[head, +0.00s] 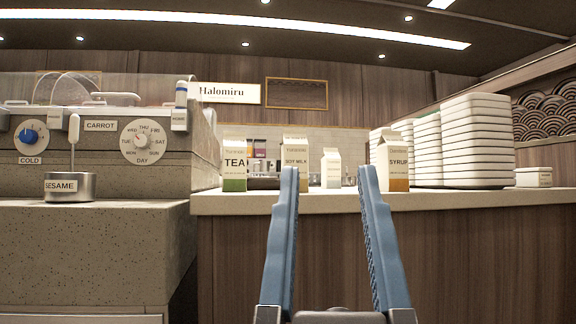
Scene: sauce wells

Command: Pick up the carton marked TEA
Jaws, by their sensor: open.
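The carton marked TEA (234,168) is white with a green base and stands upright on the pale counter, left of the other cartons. My gripper (324,172) is open and empty, its two blue fingers pointing up and forward. It is to the right of the TEA carton and apart from it. The left fingertip overlaps the lower part of the SOY MILK carton (296,157) in the picture. The right fingertip is just left of the SYRUP carton (398,165), which has an orange-brown base.
A smaller white carton (331,168) stands farther back between the fingertips. Tall stacks of white plates (478,140) fill the counter's right side. At left is a stone-topped unit with dials and a metal SESAME well (70,187). The counter's front edge (480,197) lies ahead.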

